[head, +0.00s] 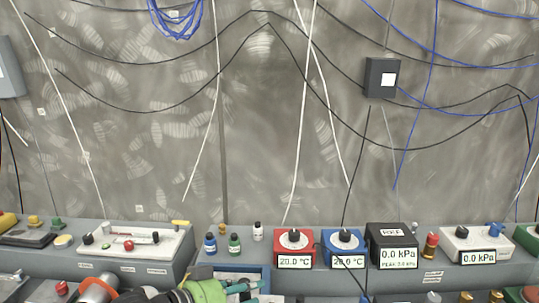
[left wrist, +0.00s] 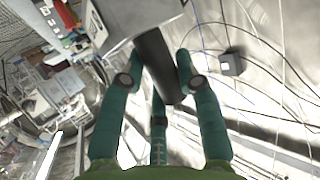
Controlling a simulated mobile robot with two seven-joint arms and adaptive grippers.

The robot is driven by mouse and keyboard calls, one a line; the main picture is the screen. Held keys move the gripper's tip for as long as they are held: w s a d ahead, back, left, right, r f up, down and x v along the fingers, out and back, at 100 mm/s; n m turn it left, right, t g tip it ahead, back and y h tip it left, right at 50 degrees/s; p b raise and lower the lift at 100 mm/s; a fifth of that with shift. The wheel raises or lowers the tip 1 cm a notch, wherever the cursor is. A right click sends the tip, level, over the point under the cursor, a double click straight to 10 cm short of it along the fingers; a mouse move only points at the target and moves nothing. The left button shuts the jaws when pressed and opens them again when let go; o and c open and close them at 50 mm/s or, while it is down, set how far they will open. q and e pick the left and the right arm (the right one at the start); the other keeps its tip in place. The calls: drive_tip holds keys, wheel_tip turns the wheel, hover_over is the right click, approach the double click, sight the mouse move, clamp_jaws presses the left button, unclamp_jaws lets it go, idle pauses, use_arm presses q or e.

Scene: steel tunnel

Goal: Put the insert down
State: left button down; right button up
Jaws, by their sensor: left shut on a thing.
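My left gripper (head: 248,288) shows at the bottom of the head view, a green body with teal fingers pointing right, low in front of the bench. In the left wrist view its teal fingers (left wrist: 158,80) are closed around a dark, bar-shaped insert (left wrist: 155,62). The insert runs up from between the fingers towards a grey block-like shape at the top; I cannot tell whether the two are joined. In the head view the insert cannot be made out. My right gripper is not in view.
The grey bench carries a white panel (head: 135,243), small bottles (head: 234,243), a red gauge box (head: 294,249), a blue one (head: 342,249) and a black one (head: 391,246). A blue-edged tray (head: 262,271) lies just behind my gripper. Cables hang on the wall.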

use_arm(q)
drive_tip(key=s+a+f+m+g+h, duration=0.1)
drive_tip(key=s+a+f, duration=0.1)
drive_tip(key=s+a, duration=0.8)
drive_tip(key=shift+a+f, duration=0.4)
drive_tip(key=shift+a, duration=1.55)
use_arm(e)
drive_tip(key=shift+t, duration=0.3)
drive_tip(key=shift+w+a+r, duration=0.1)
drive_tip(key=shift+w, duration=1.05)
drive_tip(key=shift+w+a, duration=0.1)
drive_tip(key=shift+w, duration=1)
use_arm(q)
drive_tip(key=shift+s, duration=0.1)
drive_tip(key=shift+f, duration=0.1)
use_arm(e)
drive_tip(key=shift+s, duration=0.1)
